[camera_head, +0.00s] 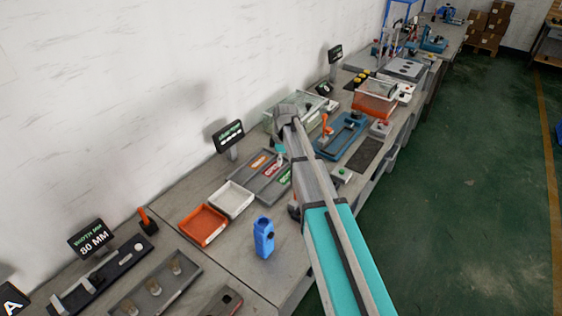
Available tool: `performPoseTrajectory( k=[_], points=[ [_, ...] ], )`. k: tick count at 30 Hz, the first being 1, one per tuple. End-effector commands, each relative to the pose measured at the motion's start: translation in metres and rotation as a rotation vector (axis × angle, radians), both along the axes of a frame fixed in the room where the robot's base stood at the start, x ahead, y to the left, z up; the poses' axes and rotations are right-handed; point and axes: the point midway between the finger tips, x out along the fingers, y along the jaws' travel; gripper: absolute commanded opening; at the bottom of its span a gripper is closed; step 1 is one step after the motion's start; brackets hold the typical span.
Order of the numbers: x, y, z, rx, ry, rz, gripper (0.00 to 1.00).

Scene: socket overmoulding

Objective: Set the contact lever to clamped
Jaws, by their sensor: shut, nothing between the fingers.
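A lever with an orange handle (325,122) stands upright at the left end of a blue fixture (358,134) on the bench, beyond the middle of the view. It looks like the contact lever, but I cannot read its setting at this size. A second short orange handle (145,216) stands tilted on a small black base at the lower left. My arm reaches up from the lower right to a grey joint just left of the blue fixture. My gripper cannot be made out; my own arm hides that part.
An orange tray (202,227) and a white tray (231,201) lie left of my arm. A blue upright block (263,237) stands near the front edge. A clear orange-based box (375,99) is beyond the fixture. The green floor (460,200) at right is clear.

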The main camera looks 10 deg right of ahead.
Motion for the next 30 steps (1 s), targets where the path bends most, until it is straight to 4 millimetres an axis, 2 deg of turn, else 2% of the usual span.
performPoseTrajectory(
  k=[1, 24, 26, 30],
  points=[
    [-0.001, 0.001, -0.008, 0.0, 0.0, 0.0, 0.0],
    [-0.006, 0.008, -0.064, 0.0, 0.0, -0.001, 0.0],
    [-0.006, 0.008, -0.068, 0.0, 0.0, -0.001, 0.0],
    [-0.011, -0.008, -0.058, 0.0, 0.0, -0.003, 0.0]
  ],
)
